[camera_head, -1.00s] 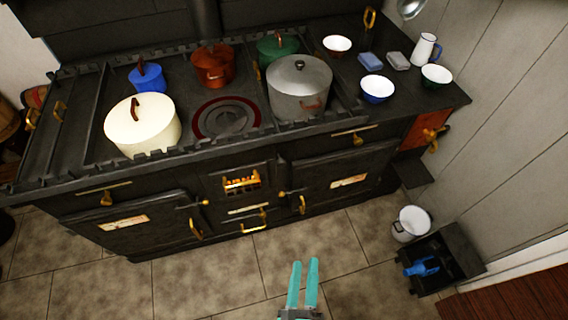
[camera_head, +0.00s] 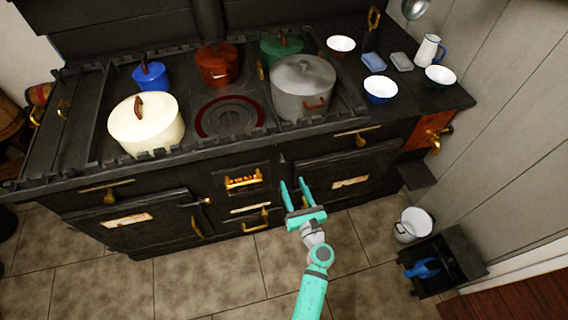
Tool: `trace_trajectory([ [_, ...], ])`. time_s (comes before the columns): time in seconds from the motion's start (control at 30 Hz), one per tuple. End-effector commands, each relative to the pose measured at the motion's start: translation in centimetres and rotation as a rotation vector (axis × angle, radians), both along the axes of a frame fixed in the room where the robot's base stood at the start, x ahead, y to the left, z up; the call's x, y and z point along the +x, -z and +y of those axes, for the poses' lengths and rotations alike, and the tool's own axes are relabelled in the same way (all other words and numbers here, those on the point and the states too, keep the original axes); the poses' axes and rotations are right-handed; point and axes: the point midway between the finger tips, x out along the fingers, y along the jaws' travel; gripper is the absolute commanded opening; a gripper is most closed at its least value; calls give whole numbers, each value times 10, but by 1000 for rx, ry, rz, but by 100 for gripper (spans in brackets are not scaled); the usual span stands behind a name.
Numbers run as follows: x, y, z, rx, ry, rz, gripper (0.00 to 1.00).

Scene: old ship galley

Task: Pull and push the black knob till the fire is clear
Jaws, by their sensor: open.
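The black stove (camera_head: 235,155) fills the middle of the view. A small barred fire opening (camera_head: 243,181) glows orange in its front, between two oven doors. A brass handle (camera_head: 256,218) shows below the opening. I cannot make out a black knob against the dark stove front. My gripper (camera_head: 293,182) is open and empty, with its two teal fingers pointing at the stove. It appears in front of the right oven door's left edge, right of the fire opening, and covers part of that door. I cannot tell whether the fingers touch the stove.
Pots stand on the stove top, including a cream pot (camera_head: 147,125) and a grey pot (camera_head: 301,90). Bowls and a white jug (camera_head: 428,50) stand at the right. A white bucket (camera_head: 413,224) and black box (camera_head: 445,262) are on the floor.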

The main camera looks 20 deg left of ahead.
Motion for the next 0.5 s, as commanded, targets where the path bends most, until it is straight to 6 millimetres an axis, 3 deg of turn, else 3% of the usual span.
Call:
trace_trajectory([
  [0.5,63,-1,48,-1,-3,-2,46],
])
